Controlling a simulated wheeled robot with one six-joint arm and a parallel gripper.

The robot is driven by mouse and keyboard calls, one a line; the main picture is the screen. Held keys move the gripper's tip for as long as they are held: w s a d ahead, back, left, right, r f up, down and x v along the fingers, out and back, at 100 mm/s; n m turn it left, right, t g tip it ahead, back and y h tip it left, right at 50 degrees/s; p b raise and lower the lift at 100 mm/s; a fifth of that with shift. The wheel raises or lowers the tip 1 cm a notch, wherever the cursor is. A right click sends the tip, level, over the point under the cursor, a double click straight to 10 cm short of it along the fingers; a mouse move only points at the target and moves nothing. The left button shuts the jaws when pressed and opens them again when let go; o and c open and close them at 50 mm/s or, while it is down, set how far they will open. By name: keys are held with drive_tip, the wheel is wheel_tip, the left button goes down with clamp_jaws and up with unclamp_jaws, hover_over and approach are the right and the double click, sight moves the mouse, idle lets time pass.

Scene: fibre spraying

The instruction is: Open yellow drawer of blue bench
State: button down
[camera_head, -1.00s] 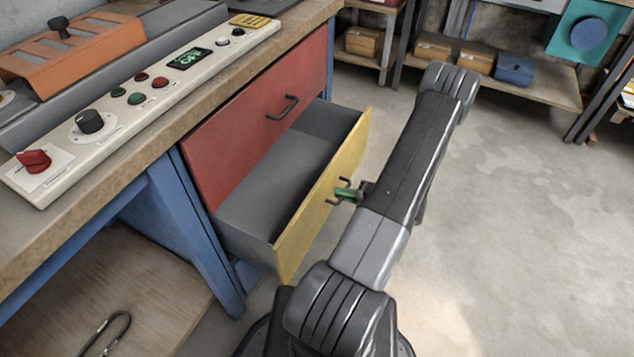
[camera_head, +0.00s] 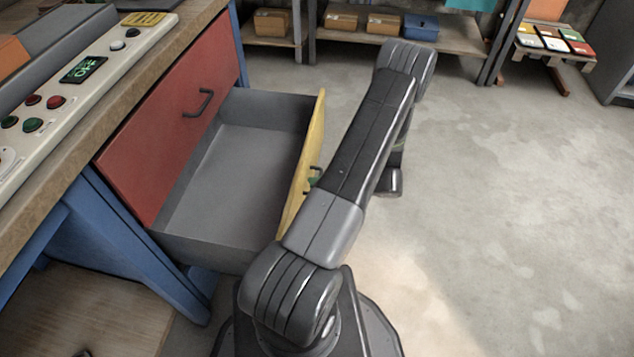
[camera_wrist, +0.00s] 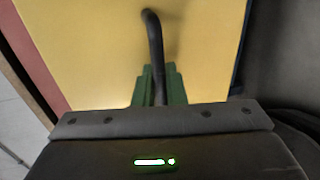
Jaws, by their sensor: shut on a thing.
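The yellow drawer (camera_head: 303,165) of the blue bench (camera_head: 132,232) stands well out from the bench, and its grey inside (camera_head: 222,165) looks empty. Its dark bar handle (camera_wrist: 154,45) shows in the wrist view against the yellow front (camera_wrist: 90,50). My gripper (camera_wrist: 159,85) has green fingers on both sides of the handle and is shut on it.
A red drawer (camera_head: 172,115) above is shut. The worktop carries a control panel (camera_head: 75,75) with buttons. A shelf (camera_head: 440,38) with boxes stands at the back. The floor (camera_head: 480,200) to the right is clear.

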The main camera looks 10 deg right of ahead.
drive_tip(key=c, duration=1.6)
unclamp_jaws()
drive_tip(key=p+v, duration=0.2)
drive_tip(key=v, duration=1.1)
drive_tip(key=shift+d, duration=0.4)
drive_tip(key=b+x, duration=0.2)
drive_tip(key=x, duration=1.2)
drive_tip(key=shift+a, duration=0.2)
drive_tip(key=shift+s+r, duration=0.15)
